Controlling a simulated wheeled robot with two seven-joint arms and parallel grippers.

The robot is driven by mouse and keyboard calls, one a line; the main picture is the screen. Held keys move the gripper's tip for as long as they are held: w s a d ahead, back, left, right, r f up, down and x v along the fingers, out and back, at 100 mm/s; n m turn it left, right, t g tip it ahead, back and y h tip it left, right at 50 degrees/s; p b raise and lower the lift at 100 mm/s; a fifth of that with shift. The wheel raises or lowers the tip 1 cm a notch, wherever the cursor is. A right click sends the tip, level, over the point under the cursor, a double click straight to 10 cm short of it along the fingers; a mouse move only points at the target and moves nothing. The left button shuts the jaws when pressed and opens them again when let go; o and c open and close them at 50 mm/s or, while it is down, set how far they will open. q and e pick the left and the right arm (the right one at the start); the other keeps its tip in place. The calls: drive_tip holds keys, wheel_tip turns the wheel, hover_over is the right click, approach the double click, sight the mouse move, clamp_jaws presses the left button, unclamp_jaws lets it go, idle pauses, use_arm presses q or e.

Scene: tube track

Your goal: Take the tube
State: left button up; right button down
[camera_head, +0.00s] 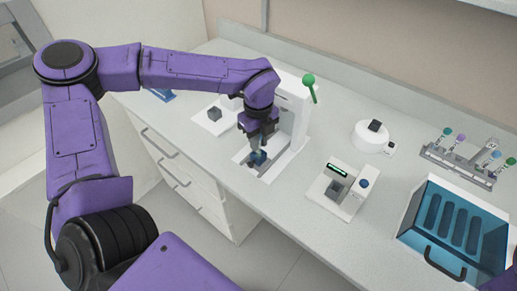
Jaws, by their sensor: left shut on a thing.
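My left gripper (259,150) points down over the white press-like device (296,112) in the middle of the counter. It is shut on a small dark blue thing (259,158), which seems to be the tube. The fingers hide most of it, and I cannot tell whether it still touches the slot of the device's base (284,163). Other tubes with coloured caps stand in a grey rack (455,166) at the right. My right gripper is not in view.
A white device with a green display (345,188) stands right of the gripper. Behind it is a round white device (370,137). A green-knobbed lever (309,82) rises behind the gripper.

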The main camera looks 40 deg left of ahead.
use_arm(q)
drive_tip(key=shift+r, duration=0.55)
drive_tip(key=s+a+r+b, duration=0.1)
drive_tip(key=s+r+b, duration=0.4)
drive_tip(key=s+r, duration=0.7)
drive_tip(key=shift+s, duration=1)
drive_tip(key=shift+a, duration=0.1)
clamp_jaws()
